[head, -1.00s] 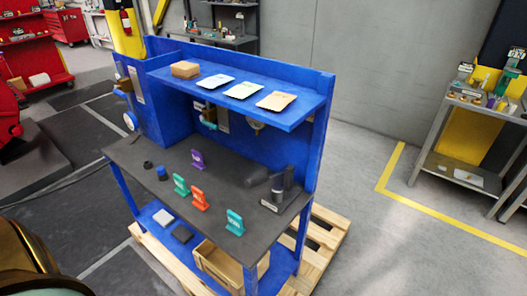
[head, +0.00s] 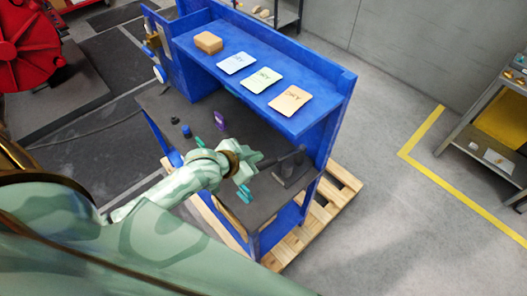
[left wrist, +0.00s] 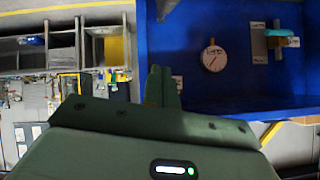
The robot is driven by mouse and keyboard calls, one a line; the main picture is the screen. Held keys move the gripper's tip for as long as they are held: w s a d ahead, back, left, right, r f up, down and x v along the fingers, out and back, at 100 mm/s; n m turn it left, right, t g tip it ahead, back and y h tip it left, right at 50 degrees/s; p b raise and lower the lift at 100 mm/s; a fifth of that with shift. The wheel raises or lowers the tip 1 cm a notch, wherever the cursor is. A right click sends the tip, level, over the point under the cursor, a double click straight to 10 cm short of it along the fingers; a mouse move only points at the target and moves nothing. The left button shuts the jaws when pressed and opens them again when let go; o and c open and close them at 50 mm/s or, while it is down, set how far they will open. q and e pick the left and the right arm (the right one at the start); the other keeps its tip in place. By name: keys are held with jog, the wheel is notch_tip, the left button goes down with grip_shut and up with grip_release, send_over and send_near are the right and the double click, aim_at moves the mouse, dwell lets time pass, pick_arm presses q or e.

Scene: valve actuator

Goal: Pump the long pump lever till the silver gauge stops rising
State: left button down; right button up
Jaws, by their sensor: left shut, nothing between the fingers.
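A dark grey pump unit (head: 288,168) stands at the right end of the bench top. A dark bar on it, which looks like the long pump lever, reaches left toward my left gripper and is partly hidden. My left gripper (head: 252,162) is above the bench beside that bar; I cannot tell whether they touch. In the left wrist view its fingers (left wrist: 161,86) are shut and empty. A round, pale-faced gauge (left wrist: 213,58) shows there on a blue panel; its reading is too small to tell. Another round gauge (head: 160,73) is at the bench's left side. My right gripper is not in view.
The blue shelf (head: 330,113) above the bench holds a brown box (head: 208,42) and three cards. A purple stand (head: 220,120) and teal stands (head: 244,194) are on the bench top near my left arm. A wooden pallet (head: 345,177) lies underneath.

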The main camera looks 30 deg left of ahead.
pick_arm(q)
send_over(266, 166)
jog(key=d, duration=0.1)
notch_tip(266, 166, down, 6)
jog(key=f, duration=0.3)
jog(key=shift+w+a+b, duration=0.15)
jog(key=shift+a+b, duration=0.25)
jog(key=shift+s+a+f, duration=0.2)
jog(key=shift+s+f, duration=0.05)
jog(key=shift+f, duration=0.2)
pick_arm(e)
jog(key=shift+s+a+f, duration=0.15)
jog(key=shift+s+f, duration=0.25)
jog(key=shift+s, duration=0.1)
pick_arm(q)
jog(key=shift+w, duration=0.1)
